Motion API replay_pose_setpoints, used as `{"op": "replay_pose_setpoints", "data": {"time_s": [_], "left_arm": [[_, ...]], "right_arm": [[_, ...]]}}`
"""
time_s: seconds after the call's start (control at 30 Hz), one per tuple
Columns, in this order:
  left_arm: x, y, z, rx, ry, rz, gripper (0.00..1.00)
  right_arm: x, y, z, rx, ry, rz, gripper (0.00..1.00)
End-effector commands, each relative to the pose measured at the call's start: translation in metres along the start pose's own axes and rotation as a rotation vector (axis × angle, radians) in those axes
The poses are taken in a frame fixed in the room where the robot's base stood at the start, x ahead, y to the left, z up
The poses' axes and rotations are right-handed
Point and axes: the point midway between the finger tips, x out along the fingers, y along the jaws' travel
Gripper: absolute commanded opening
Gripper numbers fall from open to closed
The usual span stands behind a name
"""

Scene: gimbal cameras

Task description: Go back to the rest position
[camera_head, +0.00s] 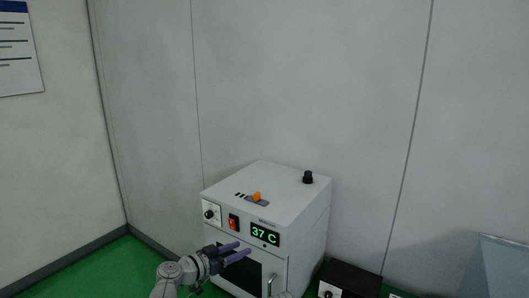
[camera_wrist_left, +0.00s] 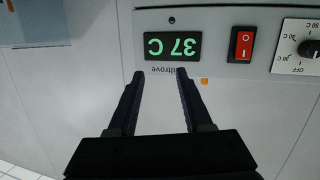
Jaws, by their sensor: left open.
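My left gripper (camera_head: 238,250) is in front of the white incubator (camera_head: 317,228) in the head view, just below its control panel. Its two dark fingers are apart and nothing is between them. In the left wrist view the open fingers (camera_wrist_left: 160,73) point towards the lit display (camera_wrist_left: 173,46), which reads 37 C and appears upside down. Whether the fingertips touch the front cannot be told. My right gripper is not in view.
The incubator has a red switch (camera_head: 234,222), a dial (camera_head: 209,213) and a dark door window with a handle (camera_head: 271,285). A black box (camera_head: 350,278) stands to its right, and a translucent bin (camera_head: 500,265) further right. Walls close off the back and left.

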Motion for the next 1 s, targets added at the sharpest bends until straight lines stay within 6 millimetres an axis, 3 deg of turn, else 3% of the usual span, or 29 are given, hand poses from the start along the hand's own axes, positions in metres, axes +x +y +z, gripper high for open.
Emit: {"op": "replay_pose_setpoints", "data": {"time_s": [0.17, 0.27, 0.33, 0.5, 0.6, 0.8, 1.0], "left_arm": [[0.015, 0.048, 0.052, -0.047, -0.174, 0.098, 0.50], [0.019, 0.081, 0.095, -0.088, -0.330, 0.150, 0.50], [0.017, 0.108, 0.135, -0.123, -0.484, 0.176, 0.50], [-0.015, 0.155, 0.233, -0.206, -0.924, 0.096, 0.50], [-0.043, 0.164, 0.271, -0.233, -1.130, -0.037, 0.50], [-0.086, 0.163, 0.304, -0.250, -1.354, -0.314, 0.50], [-0.100, 0.160, 0.307, -0.252, -1.407, -0.434, 0.50]], "right_arm": [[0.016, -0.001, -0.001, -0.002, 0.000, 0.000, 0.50], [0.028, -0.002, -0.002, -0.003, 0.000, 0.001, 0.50], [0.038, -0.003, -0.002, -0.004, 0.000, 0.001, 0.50], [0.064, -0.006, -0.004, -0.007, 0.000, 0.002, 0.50], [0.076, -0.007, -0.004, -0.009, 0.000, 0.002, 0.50], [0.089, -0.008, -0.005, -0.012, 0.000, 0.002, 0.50], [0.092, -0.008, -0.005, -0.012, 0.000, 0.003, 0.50]]}}
